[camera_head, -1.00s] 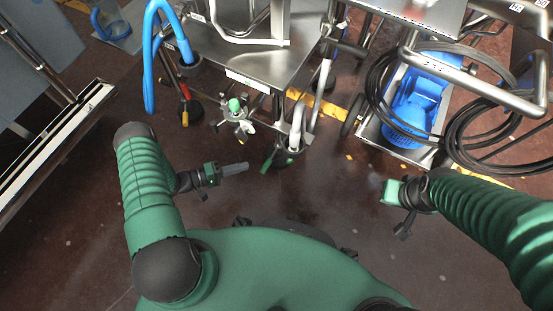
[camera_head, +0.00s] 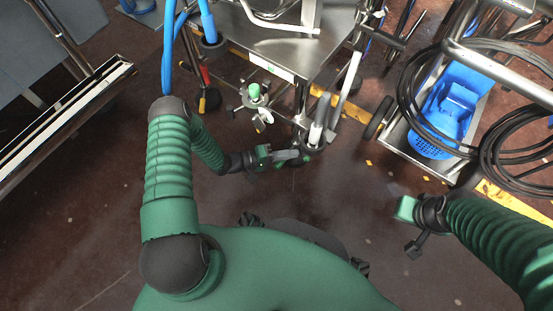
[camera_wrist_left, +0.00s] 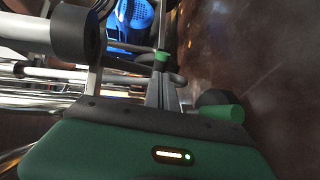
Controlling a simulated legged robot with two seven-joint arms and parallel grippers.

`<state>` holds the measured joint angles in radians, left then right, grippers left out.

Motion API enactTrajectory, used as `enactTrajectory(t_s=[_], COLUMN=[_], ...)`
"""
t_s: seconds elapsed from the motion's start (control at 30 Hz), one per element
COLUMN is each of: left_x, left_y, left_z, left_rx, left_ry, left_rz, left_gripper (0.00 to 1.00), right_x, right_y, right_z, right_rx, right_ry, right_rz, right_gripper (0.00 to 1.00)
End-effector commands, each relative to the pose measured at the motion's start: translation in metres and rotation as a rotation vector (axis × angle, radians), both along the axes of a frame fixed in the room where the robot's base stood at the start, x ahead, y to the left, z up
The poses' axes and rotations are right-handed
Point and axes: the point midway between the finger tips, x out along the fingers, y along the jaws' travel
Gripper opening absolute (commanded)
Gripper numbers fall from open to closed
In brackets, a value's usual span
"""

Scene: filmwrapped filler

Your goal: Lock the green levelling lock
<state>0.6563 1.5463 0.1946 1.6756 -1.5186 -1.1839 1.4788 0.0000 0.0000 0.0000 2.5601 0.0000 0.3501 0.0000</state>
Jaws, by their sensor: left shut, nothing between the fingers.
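My left gripper (camera_head: 300,156) is shut and empty, its grey fingers pointing right just below a wheel and leg at the cart's lower right corner. In the left wrist view, its fingers (camera_wrist_left: 163,92) reach up towards a small green part (camera_wrist_left: 161,58); I cannot tell whether they touch. A green cylinder (camera_wrist_left: 222,112) shows right of the fingers. In the head view, a green knob (camera_head: 254,92) tops a star-shaped metal fitting beside the cart, apart from the gripper. I cannot tell which green part is the levelling lock. My right gripper (camera_head: 406,210) is away at the right; its fingers are unclear.
The steel cart (camera_head: 275,48) stands ahead, with a blue hose (camera_head: 169,50) at its left. A blue basket (camera_head: 447,110) and coiled black cables (camera_head: 408,85) are on a trolley at the right. The dark floor (camera_head: 345,195) between my arms is clear.

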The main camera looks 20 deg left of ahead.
Motion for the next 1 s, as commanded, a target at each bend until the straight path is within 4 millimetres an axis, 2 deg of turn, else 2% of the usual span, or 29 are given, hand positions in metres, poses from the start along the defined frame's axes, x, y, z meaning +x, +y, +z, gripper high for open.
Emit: enactTrajectory(t_s=[0.1,0.57,0.77,1.0], left_x=[0.005,0.006,0.006,0.011], left_y=[-0.007,-0.009,-0.015,-0.03], left_z=[-0.003,0.0,0.002,0.003], left_rx=[0.0,-0.001,-0.002,-0.004], left_ry=[-0.001,0.001,0.004,0.007], left_rz=[-0.001,0.008,0.067,0.226], left_gripper=[0.0,0.0,0.0,0.0], right_x=[0.0,0.0,0.0,0.0], right_y=[0.0,0.0,0.0,0.0], right_z=[-0.007,-0.004,0.007,0.029], right_rx=[0.0,0.0,0.0,0.0], right_ry=[0.0,0.0,0.0,0.0], right_rz=[0.0,0.0,0.0,0.0], right_gripper=[0.0,0.0,0.0,0.0])
